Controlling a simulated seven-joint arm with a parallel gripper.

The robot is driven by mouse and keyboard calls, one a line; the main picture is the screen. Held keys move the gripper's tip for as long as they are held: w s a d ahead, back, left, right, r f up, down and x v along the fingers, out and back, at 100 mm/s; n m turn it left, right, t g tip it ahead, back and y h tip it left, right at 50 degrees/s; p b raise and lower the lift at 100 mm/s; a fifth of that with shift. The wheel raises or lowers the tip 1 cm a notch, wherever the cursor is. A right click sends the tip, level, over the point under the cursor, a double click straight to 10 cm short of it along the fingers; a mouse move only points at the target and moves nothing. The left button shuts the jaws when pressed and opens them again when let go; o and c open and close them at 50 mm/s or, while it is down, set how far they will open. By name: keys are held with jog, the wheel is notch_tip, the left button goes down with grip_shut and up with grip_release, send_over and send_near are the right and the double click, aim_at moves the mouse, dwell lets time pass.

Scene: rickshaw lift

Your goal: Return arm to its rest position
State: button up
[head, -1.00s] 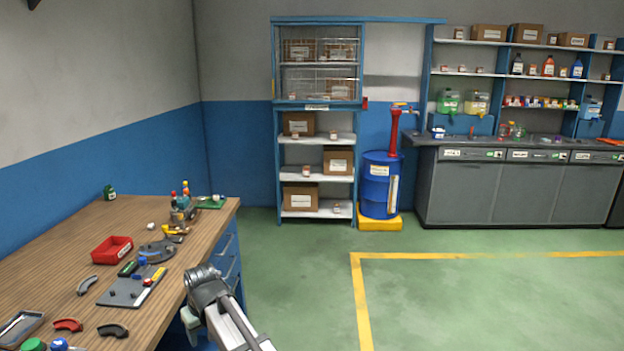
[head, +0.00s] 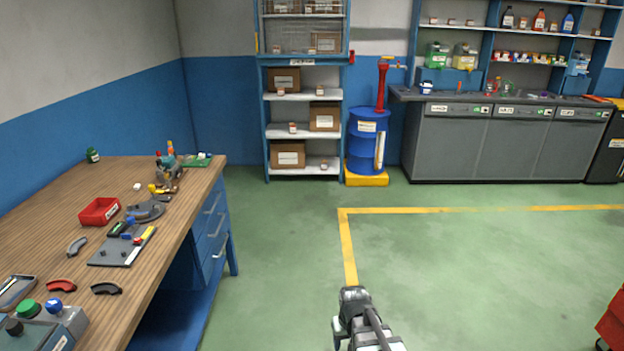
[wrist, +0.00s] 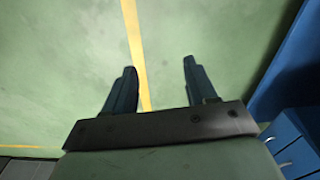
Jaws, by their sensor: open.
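My arm (head: 362,325) shows at the bottom of the head view, over the green floor and to the right of the workbench. The fingers are not clear in the head view. In the wrist view my gripper (wrist: 160,88) has its two dark fingers spread wide apart, with only green floor and a yellow line between them. It holds nothing.
The wooden workbench (head: 150,210) with blue drawers stands at the left. It carries a red tray (head: 99,211), a grey plate (head: 122,247) and small parts. A blue drum (head: 366,140), shelving and grey cabinets line the back. A red object (head: 611,322) is at the right edge. Open floor lies between.

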jog(key=s+d+f+m, duration=0.2)
jog(key=s+d+f, duration=0.1)
jog(key=s+d, duration=0.3)
jog(key=s+f+g, duration=0.3)
jog(key=s+f, duration=0.7)
jog(key=s, duration=0.4)
jog(key=s+f+g, duration=0.4)
jog(key=s+f, duration=0.6)
jog(key=s, duration=0.4)
jog(key=shift+d+f, duration=0.25)
jog(key=shift+d, duration=0.05)
